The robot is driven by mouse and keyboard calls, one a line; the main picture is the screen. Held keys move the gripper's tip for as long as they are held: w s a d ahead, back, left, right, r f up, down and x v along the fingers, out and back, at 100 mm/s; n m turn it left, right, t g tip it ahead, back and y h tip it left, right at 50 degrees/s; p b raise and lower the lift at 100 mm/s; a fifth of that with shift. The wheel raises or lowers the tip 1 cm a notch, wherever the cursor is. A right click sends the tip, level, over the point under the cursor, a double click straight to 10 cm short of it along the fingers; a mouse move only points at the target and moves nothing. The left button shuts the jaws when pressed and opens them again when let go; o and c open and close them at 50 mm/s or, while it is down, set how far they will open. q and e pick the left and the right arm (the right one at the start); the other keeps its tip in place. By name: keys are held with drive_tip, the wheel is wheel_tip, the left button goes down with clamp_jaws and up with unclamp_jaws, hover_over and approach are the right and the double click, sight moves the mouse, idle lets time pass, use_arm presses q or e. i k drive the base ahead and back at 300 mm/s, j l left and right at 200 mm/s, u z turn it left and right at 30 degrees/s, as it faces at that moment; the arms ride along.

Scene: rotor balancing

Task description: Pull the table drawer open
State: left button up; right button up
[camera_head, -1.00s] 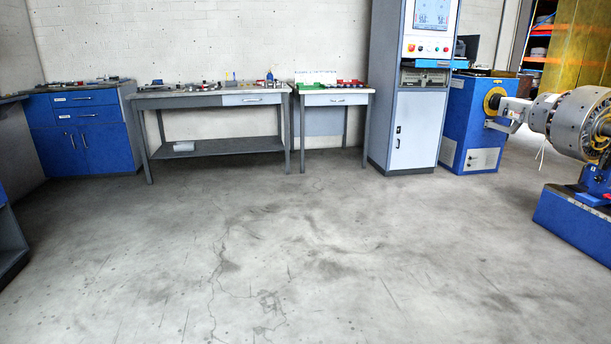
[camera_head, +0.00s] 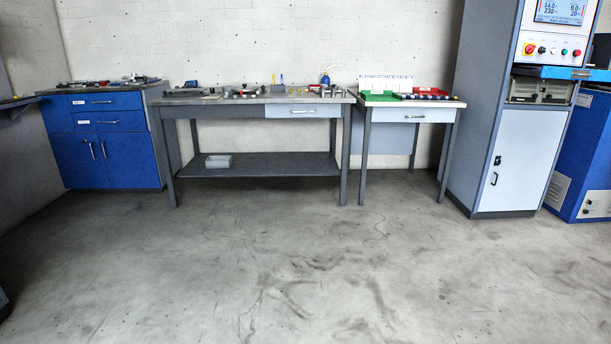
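A grey workbench table (camera_head: 215,100) stands against the back wall. Its light grey drawer (camera_head: 293,111) sits under the right part of the top, with a small metal handle (camera_head: 303,111); it looks shut. A smaller table (camera_head: 451,104) stands just to its right, with a white drawer (camera_head: 402,115) and a handle (camera_head: 414,116); this drawer also looks shut. Neither of my grippers is in view.
A blue cabinet (camera_head: 118,147) stands left of the workbench. A tall grey control cabinet (camera_head: 518,157) stands on the right, with a blue machine (camera_head: 589,160) beside it. The concrete floor (camera_head: 290,275) ahead is clear.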

sight(294, 109)
drive_tip(key=i, duration=2.45)
